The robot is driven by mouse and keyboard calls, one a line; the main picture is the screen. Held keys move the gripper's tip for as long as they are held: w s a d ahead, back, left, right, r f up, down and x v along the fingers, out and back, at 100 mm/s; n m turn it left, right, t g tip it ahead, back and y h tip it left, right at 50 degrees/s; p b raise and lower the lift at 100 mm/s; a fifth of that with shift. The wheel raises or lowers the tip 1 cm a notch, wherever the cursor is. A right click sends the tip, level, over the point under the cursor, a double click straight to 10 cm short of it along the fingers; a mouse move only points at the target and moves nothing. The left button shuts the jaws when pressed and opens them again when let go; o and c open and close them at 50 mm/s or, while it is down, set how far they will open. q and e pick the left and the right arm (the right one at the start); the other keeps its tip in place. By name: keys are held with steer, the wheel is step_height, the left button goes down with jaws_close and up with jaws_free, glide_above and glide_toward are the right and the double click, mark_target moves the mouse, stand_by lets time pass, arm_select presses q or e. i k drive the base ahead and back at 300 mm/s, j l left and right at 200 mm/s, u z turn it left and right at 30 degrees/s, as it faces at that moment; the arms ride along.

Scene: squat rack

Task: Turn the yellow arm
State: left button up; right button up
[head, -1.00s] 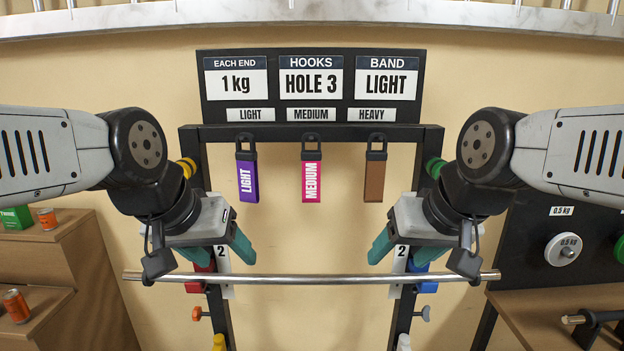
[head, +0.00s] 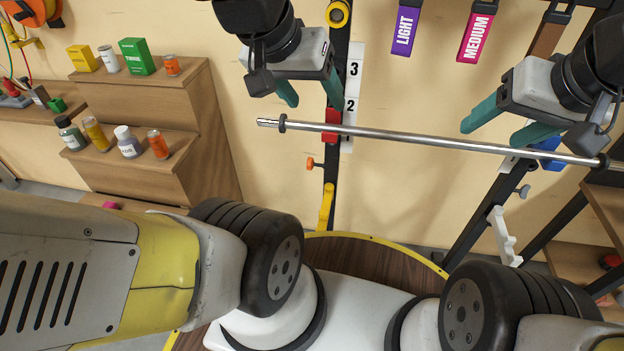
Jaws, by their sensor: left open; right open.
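A yellow arm (head: 326,207) hangs low on the rack's left upright, pointing up and down, below an orange knob. A steel bar (head: 420,140) crosses the rack at the red hook (head: 332,120) and the blue hook (head: 549,150); I cannot tell whether it rests in both. My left gripper (head: 310,93) is open and empty, above the bar near the red hook and well above the yellow arm. My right gripper (head: 490,133) is open and empty near the bar at the right upright. A white arm (head: 502,236) is low on that upright.
Wooden shelves (head: 207,133) with cans and boxes, including a green box (head: 137,56), stand at the left. Purple (head: 405,28) and pink (head: 477,32) bands hang at the top. A round wooden surface with a yellow rim (head: 385,254) lies below the rack.

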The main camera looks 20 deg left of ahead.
mark_target(324, 213)
steer(key=k+j+z, duration=0.1)
steer(key=j, duration=0.35)
steer(key=k+j+z, duration=0.1)
steer(key=j, duration=0.3)
steer(key=k+j+z, duration=0.1)
steer(key=j, duration=0.35)
steer(key=k+j+u, duration=0.1)
steer(key=k+u, duration=0.15)
steer(key=u, duration=0.2)
